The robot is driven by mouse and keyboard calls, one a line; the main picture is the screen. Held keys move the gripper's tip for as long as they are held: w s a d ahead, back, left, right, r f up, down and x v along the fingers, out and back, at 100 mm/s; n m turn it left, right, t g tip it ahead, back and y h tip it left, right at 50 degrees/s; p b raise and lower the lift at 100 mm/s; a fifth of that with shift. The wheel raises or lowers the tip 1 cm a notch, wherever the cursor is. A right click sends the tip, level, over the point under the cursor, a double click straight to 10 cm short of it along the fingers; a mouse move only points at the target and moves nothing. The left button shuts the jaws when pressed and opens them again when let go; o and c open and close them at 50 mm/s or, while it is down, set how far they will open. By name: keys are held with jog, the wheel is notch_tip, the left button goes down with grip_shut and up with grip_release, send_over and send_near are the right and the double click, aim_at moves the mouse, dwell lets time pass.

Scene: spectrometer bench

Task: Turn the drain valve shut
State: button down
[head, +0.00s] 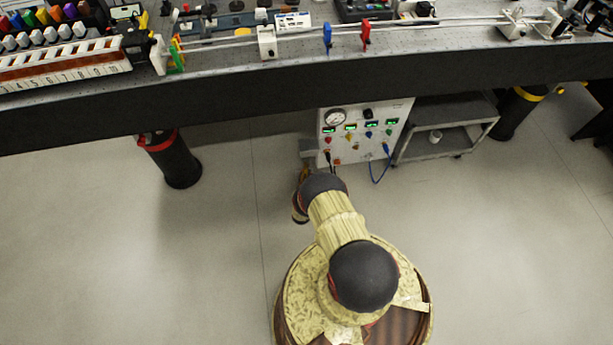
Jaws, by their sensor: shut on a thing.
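A white control cabinet (362,128) stands on the floor under the bench, with a round gauge, green displays and coloured knobs on its front. My arm reaches up the picture to the cabinet's lower left side. My gripper (304,175) shows only as a small part beyond the dark wrist, beside a grey block (308,150) at the cabinet's left edge. It is shut on what appears to be the drain valve there. The valve itself and its handle angle are hidden or too small to make out.
The dark bench edge (230,98) runs above the cabinet, with optics on its top. A black bench leg (172,160) stands at left, another (515,112) at right. A grey cart (440,140) stands right of the cabinet. Much floor is clear.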

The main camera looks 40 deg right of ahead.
jog(key=c, duration=1.6)
grip_release()
jog(key=shift+c, duration=0.2)
jog(key=v, duration=1.2)
